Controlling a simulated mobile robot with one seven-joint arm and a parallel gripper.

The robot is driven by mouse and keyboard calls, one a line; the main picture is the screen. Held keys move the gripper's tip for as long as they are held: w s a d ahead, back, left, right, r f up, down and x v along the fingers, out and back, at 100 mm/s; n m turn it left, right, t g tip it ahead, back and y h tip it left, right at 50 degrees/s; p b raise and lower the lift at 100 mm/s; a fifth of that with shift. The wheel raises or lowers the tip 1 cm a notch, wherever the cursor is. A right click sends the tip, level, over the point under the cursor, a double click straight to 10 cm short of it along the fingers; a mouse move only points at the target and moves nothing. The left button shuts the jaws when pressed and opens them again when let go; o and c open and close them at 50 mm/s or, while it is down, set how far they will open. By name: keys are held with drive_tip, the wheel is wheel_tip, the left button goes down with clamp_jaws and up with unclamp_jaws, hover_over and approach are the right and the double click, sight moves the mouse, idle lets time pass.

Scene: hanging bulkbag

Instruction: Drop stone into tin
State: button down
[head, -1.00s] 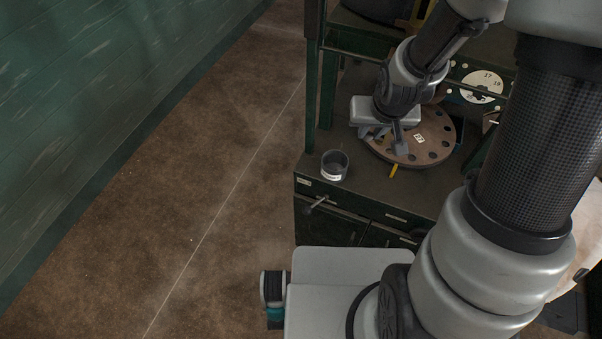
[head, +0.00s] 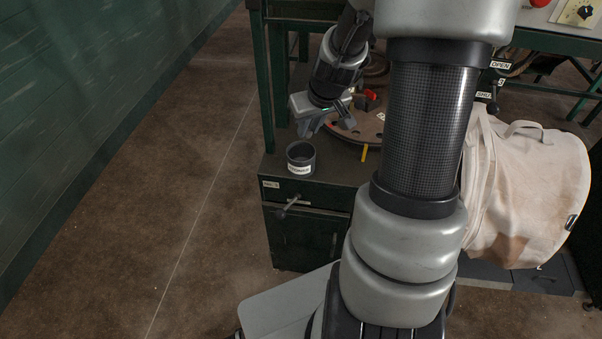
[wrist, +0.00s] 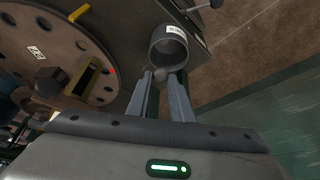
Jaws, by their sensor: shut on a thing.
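The tin (head: 301,158) is a small dark grey open cup with a white label, standing near the front left corner of the dark workbench. It also shows in the wrist view (wrist: 169,48), just beyond my fingertips. My gripper (head: 327,131) is above the bench, behind and slightly right of the tin. In the wrist view my gripper (wrist: 162,78) is shut on a small grey rounded stone (wrist: 160,76), held between the fingertips close to the tin's rim. The stone cannot be made out in the head view.
A brown round plate with holes (head: 345,145) lies on the bench right of the tin; it shows at left in the wrist view (wrist: 62,50). A yellow piece (head: 364,153) is at its front edge. A pale bulk bag (head: 535,190) hangs at right. Floor left of the bench is clear.

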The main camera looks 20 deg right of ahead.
drive_tip(key=shift+f+b, duration=1.85)
drive_tip(key=shift+f, duration=1.1)
drive_tip(key=c, duration=1.5)
unclamp_jaws()
drive_tip(key=p+v, duration=0.2)
drive_tip(key=v, duration=1.5)
drive_tip(key=shift+s+r+p, duration=0.1)
drive_tip(key=shift+r+p, duration=0.1)
drive_tip(key=shift+p, duration=0.2)
